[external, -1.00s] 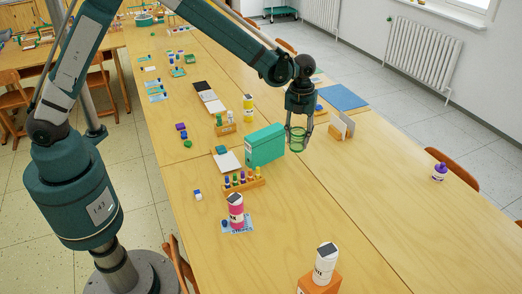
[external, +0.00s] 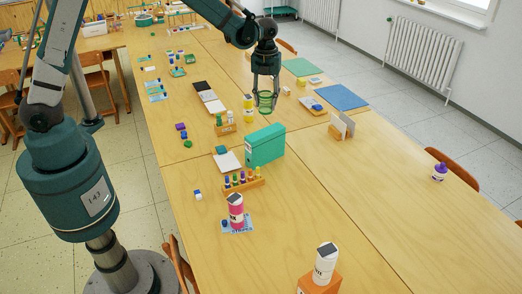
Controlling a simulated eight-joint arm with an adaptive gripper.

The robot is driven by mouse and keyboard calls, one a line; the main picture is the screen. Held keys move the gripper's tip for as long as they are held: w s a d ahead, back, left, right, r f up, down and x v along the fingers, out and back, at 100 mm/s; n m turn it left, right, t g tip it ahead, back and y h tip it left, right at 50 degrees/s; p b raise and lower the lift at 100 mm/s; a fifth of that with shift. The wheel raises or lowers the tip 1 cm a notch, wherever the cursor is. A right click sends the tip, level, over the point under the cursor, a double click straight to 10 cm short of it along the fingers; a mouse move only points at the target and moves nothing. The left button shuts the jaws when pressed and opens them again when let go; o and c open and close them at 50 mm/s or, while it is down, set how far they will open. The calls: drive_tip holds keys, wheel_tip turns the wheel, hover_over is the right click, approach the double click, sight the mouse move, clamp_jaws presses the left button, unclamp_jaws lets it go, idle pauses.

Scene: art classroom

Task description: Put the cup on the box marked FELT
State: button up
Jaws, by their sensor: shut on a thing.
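My gripper (external: 265,88) is shut on a green see-through cup (external: 265,103). It holds the cup upright, close to the yellow bottle; I cannot tell how high above the table it is. A teal box (external: 267,146) stands upright on the table, nearer the camera than the cup. An orange box (external: 318,286) is at the bottom edge with a white bottle (external: 325,264) on it. I cannot read the word FELT on any box.
A yellow bottle (external: 248,108) and a wooden holder (external: 226,128) stand left of the cup. A rack of small bottles (external: 243,181) and a pink bottle (external: 236,210) are nearer. A wooden stand (external: 341,128) is to the right. The table's right side is mostly clear.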

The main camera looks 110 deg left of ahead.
drive_tip(key=shift+f, duration=0.1)
hover_over(266, 131)
drive_tip(key=shift+s+f, duration=0.1)
drive_tip(key=shift+f, duration=2.95)
drive_tip(key=shift+f+p, duration=0.4)
drive_tip(key=shift+f, duration=1.45)
drive_tip(key=shift+f, duration=0.2)
drive_tip(key=o, duration=0.8)
drive_tip(key=shift+r, duration=0.25)
drive_tip(key=shift+r+b, duration=0.35)
drive_tip(key=shift+r, duration=5.65)
